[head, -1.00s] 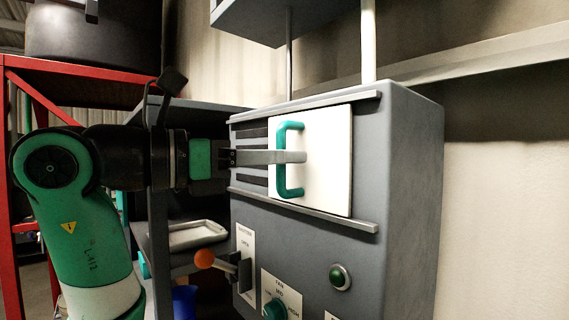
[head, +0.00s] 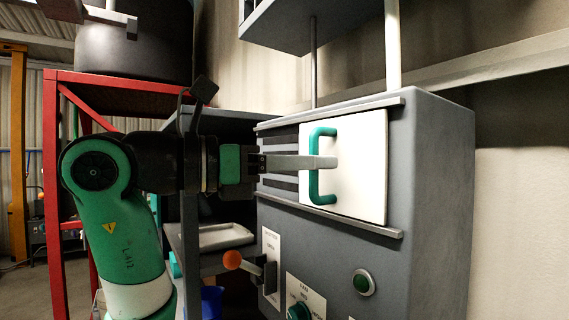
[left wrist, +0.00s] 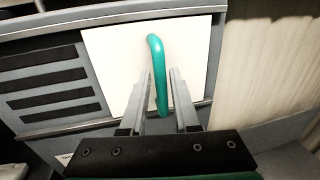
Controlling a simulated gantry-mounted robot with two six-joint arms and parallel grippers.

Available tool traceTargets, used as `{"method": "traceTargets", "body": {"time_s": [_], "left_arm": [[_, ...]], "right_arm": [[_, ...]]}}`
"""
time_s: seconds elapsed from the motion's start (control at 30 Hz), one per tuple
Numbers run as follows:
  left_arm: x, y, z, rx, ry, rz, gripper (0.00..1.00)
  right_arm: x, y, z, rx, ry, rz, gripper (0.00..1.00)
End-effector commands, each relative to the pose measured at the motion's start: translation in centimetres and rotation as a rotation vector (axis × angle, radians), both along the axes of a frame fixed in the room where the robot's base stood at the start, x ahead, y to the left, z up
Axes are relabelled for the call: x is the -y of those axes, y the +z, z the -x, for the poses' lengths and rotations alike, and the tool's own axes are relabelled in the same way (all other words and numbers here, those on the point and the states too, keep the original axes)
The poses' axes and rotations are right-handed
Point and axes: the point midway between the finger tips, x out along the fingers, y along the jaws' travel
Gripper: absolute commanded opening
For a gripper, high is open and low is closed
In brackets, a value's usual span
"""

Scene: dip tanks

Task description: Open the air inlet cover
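The air inlet cover is a white plate (head: 362,170) with a teal upright handle (head: 316,182), set between two rails on the grey cabinet. Dark vent slots show uncovered to its left. In the left wrist view the cover (left wrist: 115,75), the handle (left wrist: 160,75) and the slots (left wrist: 50,87) also show. My left gripper (head: 325,162) reaches in level from the left at the middle of the handle. In the left wrist view its fingers (left wrist: 162,85) stand close on both sides of the handle, seemingly shut on it.
Below the cover are an orange-tipped lever (head: 232,260), a teal knob (head: 298,311) and a green button (head: 364,282). A grey tray (head: 212,237) sits on a shelf left of the cabinet. A red rack (head: 95,80) with a dark tank (head: 140,45) stands farther left.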

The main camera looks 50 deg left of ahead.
Motion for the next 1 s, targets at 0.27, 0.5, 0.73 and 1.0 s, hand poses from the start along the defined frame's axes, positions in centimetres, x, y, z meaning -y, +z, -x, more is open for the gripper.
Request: {"method": "traceTargets", "body": {"time_s": [0.27, 0.5, 0.73, 1.0], "left_arm": [[-1.6, -0.4, 5.8, 0.004, 0.008, -0.005, 0.29], [-2.6, -0.2, 10.0, 0.003, 0.005, -0.003, 0.29], [-2.6, 0.0, 10.7, 0.0, -0.001, -0.001, 0.29], [-2.6, 0.0, 10.6, 0.001, 0.0, -0.001, 0.29]], "right_arm": [[0.0, -2.5, 0.0, 0.0, 0.0, 0.0, 0.5], [0.0, -3.5, 0.0, 0.0, 0.0, 0.0, 0.5], [0.0, -3.5, 0.0, 0.0, 0.0, 0.0, 0.5], [0.0, -3.5, 0.0, 0.0, 0.0, 0.0, 0.5]]}}
